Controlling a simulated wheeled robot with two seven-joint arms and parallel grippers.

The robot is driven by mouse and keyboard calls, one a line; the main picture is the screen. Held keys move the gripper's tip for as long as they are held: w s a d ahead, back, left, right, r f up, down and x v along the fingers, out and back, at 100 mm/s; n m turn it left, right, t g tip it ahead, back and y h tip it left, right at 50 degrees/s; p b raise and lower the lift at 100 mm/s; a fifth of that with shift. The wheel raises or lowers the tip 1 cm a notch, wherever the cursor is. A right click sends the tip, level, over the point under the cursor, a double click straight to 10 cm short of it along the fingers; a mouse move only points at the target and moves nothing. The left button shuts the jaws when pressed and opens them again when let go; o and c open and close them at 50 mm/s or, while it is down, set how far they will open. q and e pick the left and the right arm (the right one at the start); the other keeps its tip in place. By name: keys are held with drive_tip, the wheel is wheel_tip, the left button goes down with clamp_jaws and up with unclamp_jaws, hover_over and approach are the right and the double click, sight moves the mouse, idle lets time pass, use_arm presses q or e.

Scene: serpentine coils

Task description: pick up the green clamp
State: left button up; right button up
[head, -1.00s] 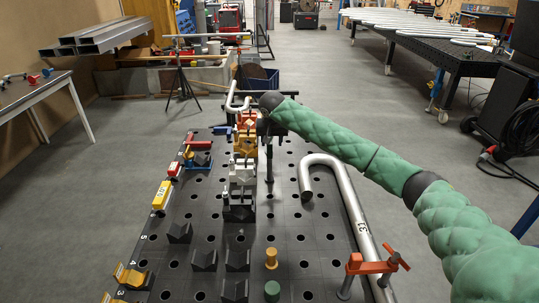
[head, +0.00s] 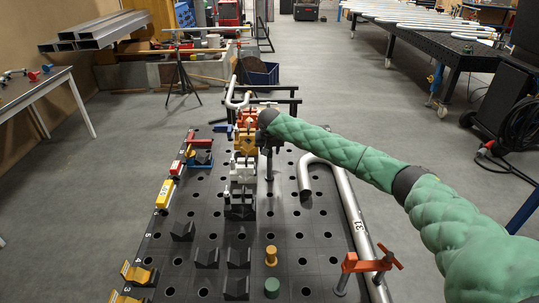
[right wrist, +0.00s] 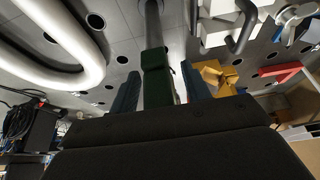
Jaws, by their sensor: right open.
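In the right wrist view the green clamp (right wrist: 157,82) is a dark green block on a grey upright post (right wrist: 153,25). My right gripper (right wrist: 160,68) is open, with one dark finger on each side of the green block; whether either finger touches it I cannot tell. In the head view my right gripper (head: 266,136) is small and dark, over the middle of the perforated table (head: 210,212), at the end of my green-sleeved arm. The green clamp is not clear there, mostly hidden by my wrist. My left gripper is out of view.
A bent steel pipe (head: 344,190) lies to the right of the gripper. A red clamp (head: 365,265) stands at its near end. White and yellow blocks (head: 242,170) stand close on the left. Black V-blocks (head: 207,258) and small pegs (head: 271,284) stand on the near part.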

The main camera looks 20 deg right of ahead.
clamp_jaws()
drive_tip(key=shift+r, duration=0.1)
idle(0.3)
